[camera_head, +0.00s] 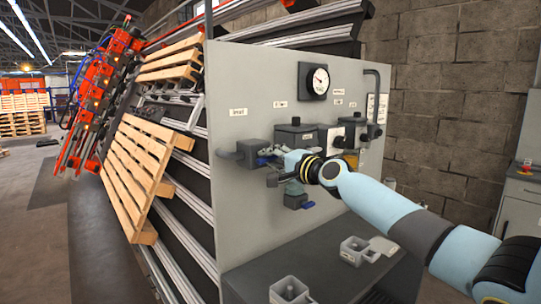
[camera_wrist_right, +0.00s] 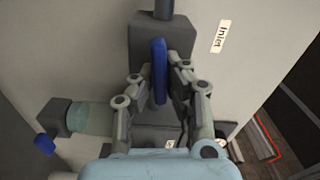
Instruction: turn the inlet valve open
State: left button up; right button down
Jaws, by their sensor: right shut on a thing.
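The inlet valve is a dark grey block (camera_head: 250,150) on the left of the grey panel (camera_head: 240,85), below a small white label. In the right wrist view its body (camera_wrist_right: 148,38) sits beside the label "Inlet" (camera_wrist_right: 222,36), and its blue lever handle (camera_wrist_right: 159,62) stands lengthwise in the picture. My right gripper (camera_head: 276,157) reaches the valve from the right; in the wrist view its two fingers (camera_wrist_right: 161,85) are shut on the blue handle, one on each side. The fingers and wrist partly hide the handle in the head view. My left gripper is not in view.
Other dark fittings, a round gauge (camera_head: 321,78) and a lower blue-handled valve (camera_head: 298,203) are on the panel close by. A dark bench (camera_head: 330,275) below bears small grey cups (camera_head: 355,248). Wooden pallets (camera_head: 135,170) lean at the left; a block wall is behind.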

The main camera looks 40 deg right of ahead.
jog(key=shift+f+m, duration=0.1)
jog(key=shift+m, duration=0.7)
jog(key=c, duration=1.3)
grip_release()
jog(key=shift+c, duration=0.2)
jog(key=shift+s, duration=0.15)
jog(key=s, duration=0.7)
jog(key=shift+d, duration=0.35)
jog(key=shift+s, duration=0.1)
